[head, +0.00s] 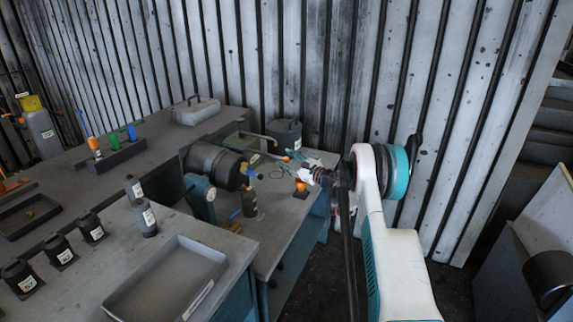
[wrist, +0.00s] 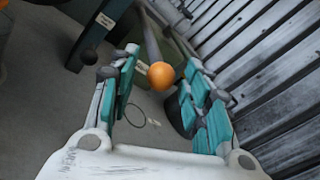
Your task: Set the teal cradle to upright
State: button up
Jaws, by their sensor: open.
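The teal cradle (head: 201,197) stands on the back bench and bears a dark drum (head: 212,163) lying on its side. A dark teal upright with a white label, seemingly part of the cradle, shows in the wrist view (wrist: 93,38). An orange ball knob (wrist: 161,76) sits at the end of a grey rod (wrist: 150,38). My gripper (wrist: 163,56) is open, its teal-padded fingers on either side of the knob, with gaps showing. In the head view my gripper (head: 302,168) is right of the drum, its fingers small and partly hidden.
A grey pot (head: 284,134) and a grey case (head: 195,110) stand near the ribbed wall. A dark bottle (head: 249,204) stands before the drum. An empty grey tray (head: 165,282) and several dark bottles occupy the front bench. Floor shows right of the benches.

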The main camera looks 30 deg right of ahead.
jog(key=shift+w+a, duration=0.2)
jog(key=shift+w, duration=0.25)
